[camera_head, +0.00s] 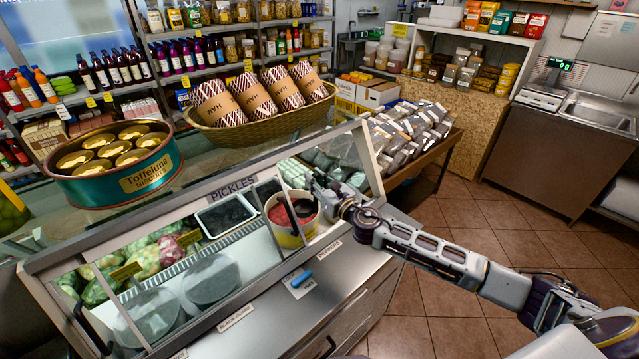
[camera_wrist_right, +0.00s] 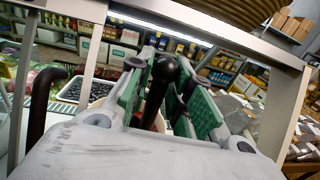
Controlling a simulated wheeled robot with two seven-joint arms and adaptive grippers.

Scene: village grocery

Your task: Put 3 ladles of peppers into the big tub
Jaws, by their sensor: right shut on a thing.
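My right gripper (camera_head: 317,186) reaches over the pickle case from the right. In the right wrist view its green-padded fingers (camera_wrist_right: 160,95) are closed around the dark handle of a ladle (camera_wrist_right: 163,72), whose knob end sticks up. In the head view the dark ladle bowl (camera_head: 303,208) shows at a round yellow-and-white tub (camera_head: 290,238) with red contents. I cannot tell whether the bowl holds anything. The red contents look like peppers, but are too small to be sure. The tub's rim shows partly behind the fingers in the wrist view. My left gripper is out of view.
The case's glass and metal frame (camera_head: 215,187) surround this space. Biscuit tin (camera_head: 115,165) and basket (camera_head: 262,130) stand on top. The steel front ledge (camera_head: 290,310) is mostly clear.

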